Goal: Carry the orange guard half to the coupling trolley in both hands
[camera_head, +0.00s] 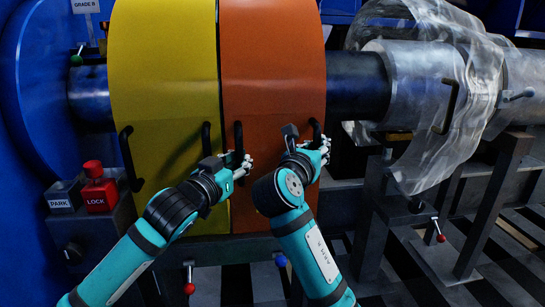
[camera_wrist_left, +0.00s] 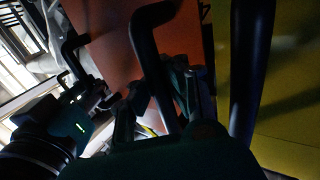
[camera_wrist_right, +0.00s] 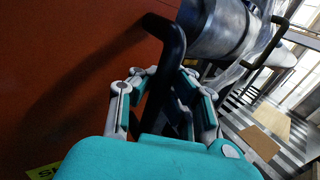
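The orange guard half (camera_head: 272,70) is a curved shell around the dark shaft, edge to edge with a yellow shell (camera_head: 165,70) on its left. It has black bar handles near both side edges. My left gripper (camera_head: 242,164) is at its left handle (camera_head: 238,138); in the dark left wrist view this handle (camera_wrist_left: 150,50) runs down between the fingers, and their closure is unclear. My right gripper (camera_head: 318,156) is at its right handle (camera_head: 315,130); in the right wrist view the fingers bend in against both sides of this handle (camera_wrist_right: 168,45). The coupling trolley cannot be clearly identified.
A clear curved guard (camera_head: 440,120) with a black handle hangs around the grey coupling (camera_head: 420,80) at right, above dark stands (camera_head: 490,200). A red LOCK block (camera_head: 100,190) and PARK box (camera_head: 62,196) stand at left. Striped floor (camera_head: 500,270) shows at lower right.

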